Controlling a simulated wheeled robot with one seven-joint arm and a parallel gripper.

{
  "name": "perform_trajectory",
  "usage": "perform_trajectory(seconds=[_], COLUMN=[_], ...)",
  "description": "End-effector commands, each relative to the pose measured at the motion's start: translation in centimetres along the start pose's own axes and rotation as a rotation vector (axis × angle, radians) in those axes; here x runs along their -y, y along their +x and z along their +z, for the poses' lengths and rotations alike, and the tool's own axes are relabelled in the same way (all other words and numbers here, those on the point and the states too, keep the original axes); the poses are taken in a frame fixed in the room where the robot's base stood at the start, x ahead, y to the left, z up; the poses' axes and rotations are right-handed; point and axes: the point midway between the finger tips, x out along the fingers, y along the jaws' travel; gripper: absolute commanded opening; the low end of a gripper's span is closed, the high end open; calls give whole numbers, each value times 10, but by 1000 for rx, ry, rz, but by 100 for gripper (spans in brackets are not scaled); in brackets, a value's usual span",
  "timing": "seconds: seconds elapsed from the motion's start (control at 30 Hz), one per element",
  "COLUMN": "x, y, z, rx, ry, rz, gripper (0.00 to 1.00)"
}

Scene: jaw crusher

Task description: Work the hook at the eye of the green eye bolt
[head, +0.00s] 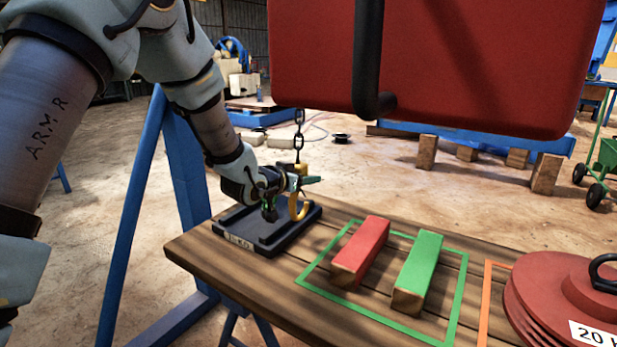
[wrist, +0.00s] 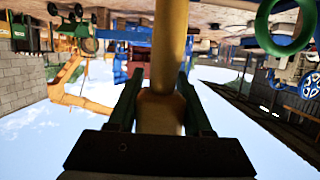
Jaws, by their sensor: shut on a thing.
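A yellow hook (head: 299,207) hangs on a dark chain (head: 299,130) above the black weight plate. My gripper (head: 304,181) is shut on the hook's upper part. In the wrist view, my two fingers (wrist: 160,105) stand on either side of its yellow shank (wrist: 170,40). The green eye bolt (head: 268,208) shows dark at the plate, left of the hook and partly behind my gripper. Its green ring (wrist: 285,45) shows at the upper right of the wrist view, apart from the shank. The hook's tip does not show clearly beside the eye.
The black plate (head: 284,236) lies at the wooden table's (head: 215,260) left end. Red (head: 362,249) and green (head: 419,262) blocks lie inside a green outline. Red discs (head: 545,300) stand at the right. A big red body (head: 430,60) hangs overhead, with a black bar (head: 368,60) before it.

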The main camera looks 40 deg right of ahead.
Motion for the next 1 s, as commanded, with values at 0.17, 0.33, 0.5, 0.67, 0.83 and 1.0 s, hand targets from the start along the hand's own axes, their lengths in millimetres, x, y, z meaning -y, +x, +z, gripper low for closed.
perform_trajectory(seconds=[0.17,0.33,0.5,0.67,0.83,1.0], x=[0,1,0,0,0,1], y=[-10,-20,-30,-38,-48,-58], z=[-3,-1,0,2,4,6], rx=[-8,-7,-8,-7,-8,-8], ry=[1,1,1,2,2,1], rz=[0,-1,-1,0,-1,-1], gripper=[0,0,0,0,0,0])
